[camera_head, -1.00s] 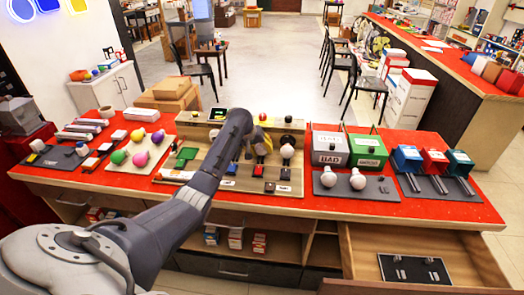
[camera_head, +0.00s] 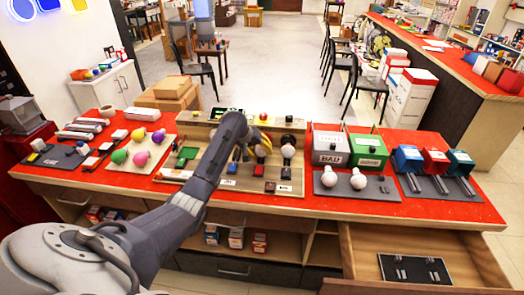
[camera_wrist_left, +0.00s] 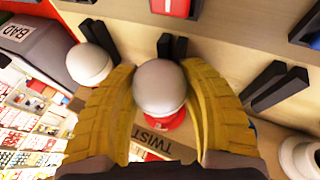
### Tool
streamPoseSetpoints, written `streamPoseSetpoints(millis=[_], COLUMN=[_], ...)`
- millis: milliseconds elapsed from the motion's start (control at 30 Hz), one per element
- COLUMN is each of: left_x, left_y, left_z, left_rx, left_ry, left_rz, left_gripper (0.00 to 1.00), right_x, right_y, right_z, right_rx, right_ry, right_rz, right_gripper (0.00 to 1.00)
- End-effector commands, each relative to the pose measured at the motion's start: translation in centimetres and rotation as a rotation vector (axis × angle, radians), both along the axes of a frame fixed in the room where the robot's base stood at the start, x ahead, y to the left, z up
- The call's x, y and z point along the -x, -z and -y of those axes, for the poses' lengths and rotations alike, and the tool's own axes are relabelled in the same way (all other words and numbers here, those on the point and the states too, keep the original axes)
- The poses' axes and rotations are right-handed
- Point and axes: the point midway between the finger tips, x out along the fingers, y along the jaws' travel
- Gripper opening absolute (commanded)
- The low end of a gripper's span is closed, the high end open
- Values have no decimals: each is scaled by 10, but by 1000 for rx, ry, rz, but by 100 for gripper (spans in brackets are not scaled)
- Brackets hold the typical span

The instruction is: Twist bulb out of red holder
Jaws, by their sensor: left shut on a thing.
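A white round bulb (camera_wrist_left: 160,87) sits between the yellow fingers of my left gripper (camera_wrist_left: 160,100) in the left wrist view. The gripper is shut on it from both sides. The red holder (camera_wrist_left: 166,122) shows just past the bulb, beside the label "TWIST". I cannot tell whether the bulb is still seated in it. In the head view my left gripper (camera_head: 253,148) is over the middle board, and the bulb (camera_head: 262,150) partly shows there. A second white bulb (camera_wrist_left: 88,63) stands close beside one finger. My right gripper is out of view.
The wooden board (camera_head: 230,185) carries several small coloured blocks. To its right stand a grey "BAD" box (camera_head: 330,146) and a green box (camera_head: 368,152), with loose bulbs in front. An open drawer (camera_head: 365,240) juts out at the lower right.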

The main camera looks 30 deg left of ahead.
Motion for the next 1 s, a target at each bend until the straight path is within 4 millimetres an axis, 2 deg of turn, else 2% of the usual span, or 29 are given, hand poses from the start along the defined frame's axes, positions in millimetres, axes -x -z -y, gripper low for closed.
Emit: streamPoseSetpoints(millis=[533,1000], left_x=[16,18], left_y=[2,2], left_z=[11,13], left_rx=[4,6], left_ry=[4,4], left_rz=[-2,-2], left_gripper=[9,9], right_x=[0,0], right_y=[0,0], right_z=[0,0], right_rx=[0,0], right_ry=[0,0], right_rz=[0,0], right_gripper=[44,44])
